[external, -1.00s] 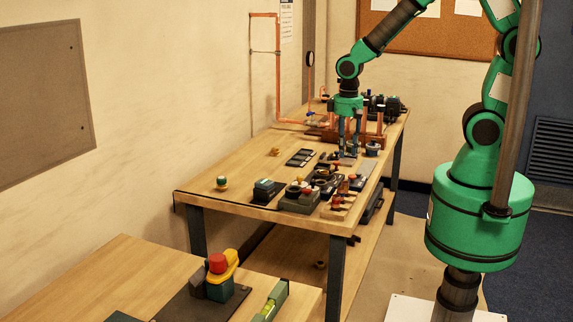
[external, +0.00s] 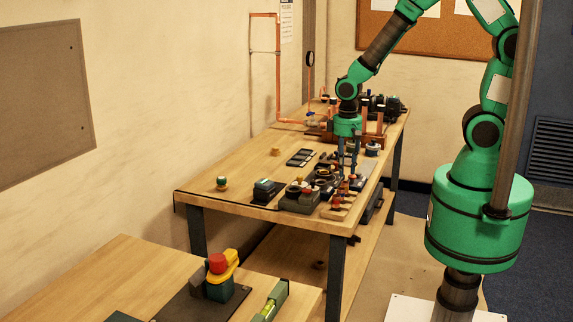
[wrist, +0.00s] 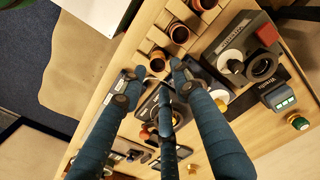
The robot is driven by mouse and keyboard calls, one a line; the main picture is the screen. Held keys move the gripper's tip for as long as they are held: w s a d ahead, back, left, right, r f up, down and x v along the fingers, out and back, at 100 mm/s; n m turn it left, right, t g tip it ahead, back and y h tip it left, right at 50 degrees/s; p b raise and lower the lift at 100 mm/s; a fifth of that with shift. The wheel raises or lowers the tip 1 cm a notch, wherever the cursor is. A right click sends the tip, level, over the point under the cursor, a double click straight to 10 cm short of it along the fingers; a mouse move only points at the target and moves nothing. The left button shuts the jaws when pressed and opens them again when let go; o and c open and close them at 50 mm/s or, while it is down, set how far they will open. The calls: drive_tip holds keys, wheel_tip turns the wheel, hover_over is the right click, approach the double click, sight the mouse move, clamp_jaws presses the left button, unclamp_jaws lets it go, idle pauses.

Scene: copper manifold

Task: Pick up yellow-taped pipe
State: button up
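Several short copper pipe pieces stand in a stepped wooden rack (external: 338,208) at the table's near right corner. In the wrist view, one copper piece (wrist: 180,33) stands upright in the rack and another (wrist: 157,62) stands just ahead of my fingertips. I cannot make out yellow tape on any piece. My gripper (external: 348,174) points down over the tools just behind the rack.
A grey device with a round dial (wrist: 248,55) and a small dark box (external: 267,190) stand left of the rack. A green-topped knob (external: 222,182) sits near the left corner. A copper manifold (external: 375,138) stands at the back. The table's left side is mostly clear.

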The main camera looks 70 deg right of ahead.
sight(345, 182)
drive_tip(key=shift+f, duration=0.9)
drive_tip(key=shift+s+d+f+b, duration=0.1)
drive_tip(key=shift+f+b, duration=0.1)
drive_tip(key=shift+f, duration=1.1)
drive_tip(key=shift+s+f+b, duration=0.1)
drive_tip(key=shift+f+b, duration=0.05)
drive_tip(key=shift+f, duration=1.15)
drive_tip(key=shift+c, duration=0.3)
clamp_jaws()
